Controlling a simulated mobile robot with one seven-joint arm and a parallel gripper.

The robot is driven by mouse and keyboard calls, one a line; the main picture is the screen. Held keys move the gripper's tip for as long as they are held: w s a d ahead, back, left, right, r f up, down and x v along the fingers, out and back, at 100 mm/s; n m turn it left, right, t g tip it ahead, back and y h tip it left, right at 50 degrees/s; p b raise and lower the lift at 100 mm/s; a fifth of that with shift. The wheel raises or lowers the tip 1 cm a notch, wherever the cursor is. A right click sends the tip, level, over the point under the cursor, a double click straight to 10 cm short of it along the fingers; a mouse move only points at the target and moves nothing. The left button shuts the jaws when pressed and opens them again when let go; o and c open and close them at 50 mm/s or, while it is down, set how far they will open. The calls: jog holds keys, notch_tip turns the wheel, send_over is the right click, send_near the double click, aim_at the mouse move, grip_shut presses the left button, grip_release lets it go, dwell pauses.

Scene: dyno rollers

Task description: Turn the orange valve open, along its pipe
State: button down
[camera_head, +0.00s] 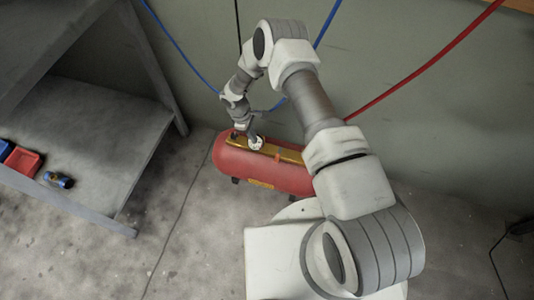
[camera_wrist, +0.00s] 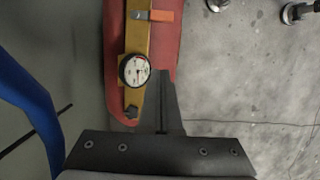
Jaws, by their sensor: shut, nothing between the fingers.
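The orange valve handle (camera_wrist: 161,16) shows near the top of the wrist view. It points to the right, across the length of the yellow bar (camera_wrist: 137,45) on the red tank (camera_wrist: 113,30). My gripper (camera_wrist: 163,73) is shut and empty, its fingertips just right of and below the round gauge (camera_wrist: 134,69) in the picture, apart from the handle. In the head view my gripper (camera_head: 251,133) is over the left part of the red tank (camera_head: 225,160).
A dark knob (camera_wrist: 131,112) sits at the bar's lower end. A blue hose (camera_wrist: 28,110) runs at the left of the wrist view. A grey shelf (camera_head: 95,130) stands left with a red bin (camera_head: 22,161). Floor in front of the tank is clear.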

aim_at(278, 155)
jog(key=b+x, duration=0.2)
jog(key=x, duration=0.8)
jog(key=shift+b, duration=0.4)
jog(key=d, duration=0.1)
jog(key=s+d, duration=0.1)
jog(key=d, duration=0.1)
jog(key=shift+s, duration=0.1)
jog(key=shift+s+d, duration=0.15)
jog(key=shift+d, duration=0.3)
